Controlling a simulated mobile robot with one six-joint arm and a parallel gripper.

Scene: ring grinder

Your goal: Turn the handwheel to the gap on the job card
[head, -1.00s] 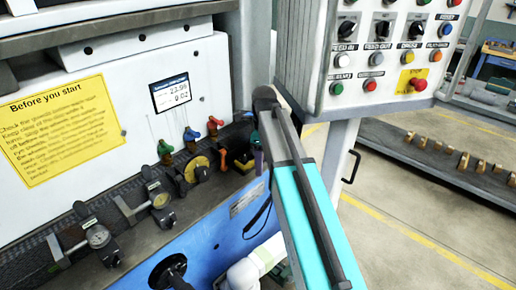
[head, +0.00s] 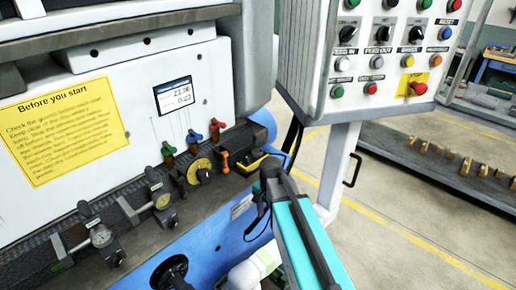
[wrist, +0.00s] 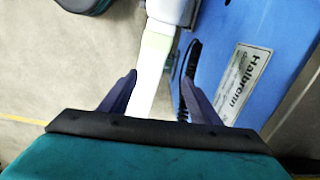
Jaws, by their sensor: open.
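A dark round handwheel (head: 170,272) shows on the blue machine front at the bottom of the head view, partly cut off. A small display (head: 173,96) on the white panel shows two lines of digits, the upper about 23.96; the lower is too blurred to read surely. My gripper (wrist: 160,80) is open and empty in the wrist view, its dark fingers apart. It points down past the blue machine side. A nameplate (wrist: 243,70) lies to its right. In the head view my teal arm hides the fingers. I cannot make out a job card.
A yellow notice (head: 57,123) hangs on the white panel. Dial gauges (head: 100,235) and coloured levers (head: 193,137) line the machine ledge. A control box (head: 375,55) with knobs and a red stop button (head: 418,89) stands at right. Open floor (head: 405,215) lies beyond my arm.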

